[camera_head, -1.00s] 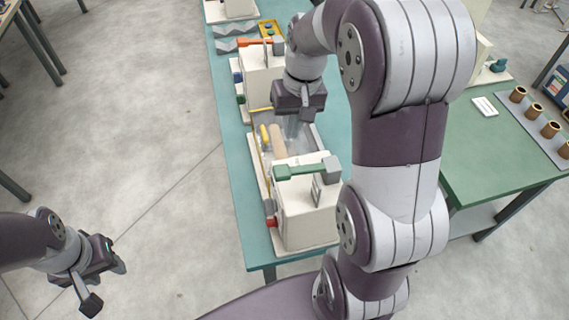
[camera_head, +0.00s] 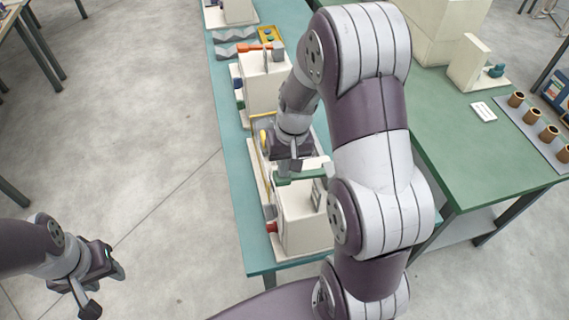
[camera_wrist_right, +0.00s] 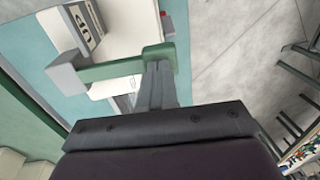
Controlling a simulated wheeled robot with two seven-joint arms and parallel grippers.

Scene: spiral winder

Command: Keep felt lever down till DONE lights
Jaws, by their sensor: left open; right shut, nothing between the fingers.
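A cream machine (camera_head: 298,222) stands at the near end of the teal table and carries a green lever (camera_head: 300,176) across its top. In the right wrist view the green lever (camera_wrist_right: 110,70) has a grey block (camera_wrist_right: 66,74) at its left end and a thick green end at the right. My right gripper (camera_head: 284,170) is shut and empty, with its fingertips (camera_wrist_right: 158,66) at that thick green end; contact is unclear. I cannot tell which part is felt, and I make out no lit DONE lamp. My left gripper (camera_head: 105,288) is open and empty above the floor.
A similar machine with an orange lever (camera_head: 258,47) stands farther back on the teal table (camera_head: 238,190). My right arm hides part of the table. A green table (camera_head: 470,160) at right bears a strip of several brown cups (camera_head: 549,130). Floor lies clear at left.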

